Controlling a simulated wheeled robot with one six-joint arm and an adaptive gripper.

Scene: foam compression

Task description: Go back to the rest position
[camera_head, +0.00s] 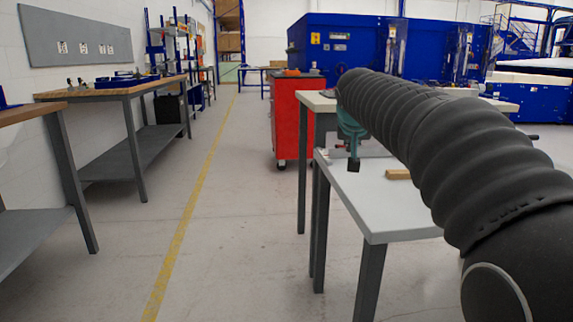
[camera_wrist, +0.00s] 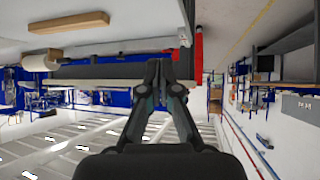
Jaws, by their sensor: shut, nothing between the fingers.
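My gripper (camera_head: 353,163) hangs from the end of my black-sleeved arm in the head view, over the left part of a light-topped table (camera_head: 385,208). In the wrist view my gripper (camera_wrist: 164,56) has its dark fingers together at the tips, with nothing between them. The arm hides part of the table and what stands behind it in the head view.
A wooden bar (camera_head: 397,174) lies on the table right of my gripper; it also shows in the wrist view (camera_wrist: 68,22). A red cabinet (camera_head: 298,115) stands behind. Workbenches (camera_head: 110,90) line the left wall. The floor aisle (camera_head: 235,190) between is clear.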

